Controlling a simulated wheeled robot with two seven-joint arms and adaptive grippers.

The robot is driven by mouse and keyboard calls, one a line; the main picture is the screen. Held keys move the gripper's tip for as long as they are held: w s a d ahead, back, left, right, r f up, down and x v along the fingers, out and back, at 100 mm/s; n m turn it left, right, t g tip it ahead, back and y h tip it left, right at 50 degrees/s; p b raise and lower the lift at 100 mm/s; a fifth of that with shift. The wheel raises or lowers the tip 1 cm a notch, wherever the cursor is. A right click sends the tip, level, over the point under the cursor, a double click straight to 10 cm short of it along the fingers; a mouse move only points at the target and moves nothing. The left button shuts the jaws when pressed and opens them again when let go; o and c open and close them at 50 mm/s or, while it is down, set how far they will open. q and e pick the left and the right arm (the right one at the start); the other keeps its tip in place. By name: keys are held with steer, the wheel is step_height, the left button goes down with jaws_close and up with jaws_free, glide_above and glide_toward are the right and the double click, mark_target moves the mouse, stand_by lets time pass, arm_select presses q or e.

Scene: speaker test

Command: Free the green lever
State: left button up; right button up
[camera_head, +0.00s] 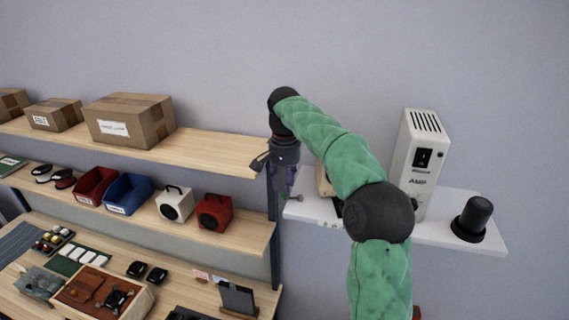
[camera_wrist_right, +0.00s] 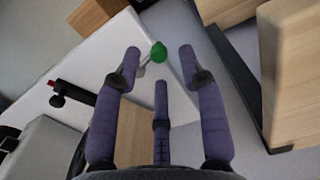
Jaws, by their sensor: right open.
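The green lever shows in the right wrist view as a green round knob (camera_wrist_right: 159,53) on a thin grey stem, at the edge of the white shelf (camera_wrist_right: 95,55). My right gripper (camera_wrist_right: 160,60) has purple fingers spread open, with the knob between the two outer tips and beyond the middle finger. I cannot tell whether any finger touches it. My left gripper is out of view.
A white amplifier box (camera_head: 414,165) and a black cylinder (camera_head: 473,217) stand on the white shelf. Wooden shelves at left hold cardboard boxes (camera_head: 130,120), bins (camera_head: 128,192) and small speakers (camera_head: 214,212). A dark upright post (camera_head: 273,225) is close to my right gripper.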

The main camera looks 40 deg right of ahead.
step_height(320, 180, up, 10)
steer(key=shift+f, duration=0.2)
steer(key=shift+f, duration=0.1)
stand_by(0.7)
